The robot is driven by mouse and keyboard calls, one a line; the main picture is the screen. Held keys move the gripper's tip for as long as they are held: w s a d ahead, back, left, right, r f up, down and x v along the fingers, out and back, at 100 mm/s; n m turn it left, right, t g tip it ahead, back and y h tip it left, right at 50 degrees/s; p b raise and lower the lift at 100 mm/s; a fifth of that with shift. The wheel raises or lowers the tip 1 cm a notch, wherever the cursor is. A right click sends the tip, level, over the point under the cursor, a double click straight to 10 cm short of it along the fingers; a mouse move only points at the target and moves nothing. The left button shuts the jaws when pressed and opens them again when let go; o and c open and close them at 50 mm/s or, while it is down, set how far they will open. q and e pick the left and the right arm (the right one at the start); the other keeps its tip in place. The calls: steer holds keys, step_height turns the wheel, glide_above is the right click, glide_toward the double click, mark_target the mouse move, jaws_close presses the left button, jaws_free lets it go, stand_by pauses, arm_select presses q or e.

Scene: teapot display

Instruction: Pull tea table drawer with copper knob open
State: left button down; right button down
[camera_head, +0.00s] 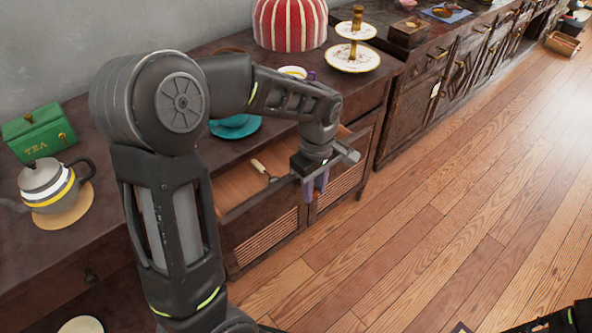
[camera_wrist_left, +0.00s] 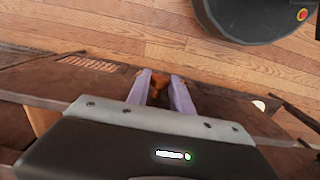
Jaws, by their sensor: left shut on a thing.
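In the head view the knob is hidden behind the fingers.
On the table top are a grey teapot (camera_head: 48,187), a green tea box (camera_head: 38,132), a teal saucer (camera_head: 236,126), a striped red cover (camera_head: 290,25) and a tiered stand (camera_head: 353,57). The wooden floor (camera_head: 440,235) in front of the drawer is clear.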

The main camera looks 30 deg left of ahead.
arm_select(q)
steer(key=s+d, duration=0.3)
steer(key=d, duration=0.7)
steer(key=shift+d, duration=0.15)
steer(key=c, duration=1.2)
jaws_free()
steer(key=shift+o, duration=0.2)
step_height(320, 180, up, 8)
steer(key=p, duration=0.1)
steer(key=shift+f, duration=0.1)
